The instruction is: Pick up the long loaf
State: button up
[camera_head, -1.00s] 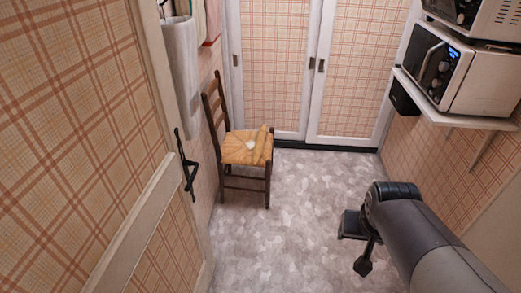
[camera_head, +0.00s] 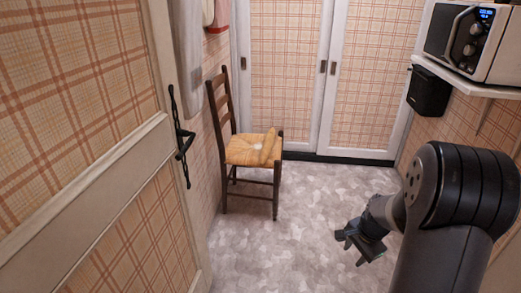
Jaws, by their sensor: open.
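The long loaf (camera_head: 268,146) is a golden-brown stick lying on the woven seat of a dark wooden chair (camera_head: 276,192). It lies toward the right side of the seat, pointing away from me. A small pale round thing (camera_head: 257,146) sits beside it on the left. My gripper (camera_head: 353,249) is at the lower right, over the floor, pointing down and to the left. It is open and empty, well apart from the chair and the loaf. My own arm hides part of the floor at the right.
A plaid door (camera_head: 90,130) with a black handle stands close on the left. White-framed sliding doors (camera_head: 325,70) close the back. A microwave (camera_head: 470,40) sits on a white shelf (camera_head: 480,87) at the upper right, with a black box below. The grey floor (camera_head: 300,240) is clear between me and the chair.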

aim_at(268, 144)
jog(key=i+u, duration=0.2)
jog(key=u, duration=0.2)
jog(key=i+l+u, duration=0.15)
jog(key=u, duration=0.2)
jog(key=i+l+u, duration=0.15)
jog(key=u, duration=0.25)
jog(key=i+l+u, duration=0.2)
jog(key=i+l, duration=0.15)
jog(key=l, duration=0.3)
jog(key=i+l+u, duration=0.1)
jog(key=l, duration=0.25)
jog(key=i+l, duration=0.25)
jog(key=i+l+u, duration=0.15)
jog(key=l, duration=0.3)
jog(key=i+l+u, duration=0.1)
jog(key=l, duration=0.25)
jog(key=i+l, duration=0.15)
jog(key=l, duration=0.25)
jog(key=i+l, duration=0.15)
jog(key=l, duration=0.2)
jog(key=i+l, duration=0.1)
jog(key=l, duration=0.3)
jog(key=i+l, duration=0.15)
jog(key=l, duration=0.2)
